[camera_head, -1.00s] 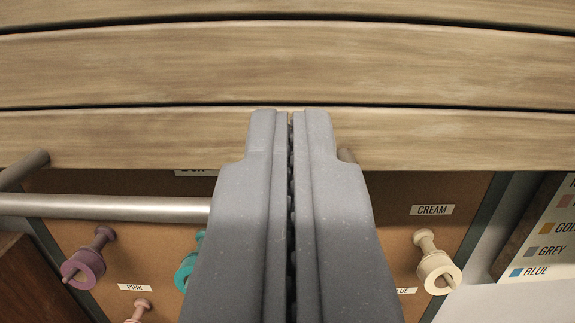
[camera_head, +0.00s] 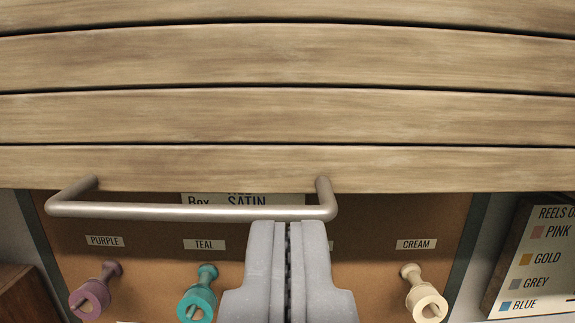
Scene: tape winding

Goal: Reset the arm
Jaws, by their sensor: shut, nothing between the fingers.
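My gripper (camera_head: 287,228) is at the bottom centre of the view, its two grey fingers shut together with nothing between them. It points toward the brown reel board and its tips are near the lower edge of a metal bar handle (camera_head: 190,212); I cannot tell whether they touch. The fingers hide part of the board and a label behind them.
A wooden slatted surface (camera_head: 290,115) fills the upper view. On the board (camera_head: 150,265) hang a purple reel (camera_head: 88,299), a teal reel (camera_head: 197,301) and a cream reel (camera_head: 425,301), with name labels above. A colour list sign (camera_head: 535,258) stands at the right.

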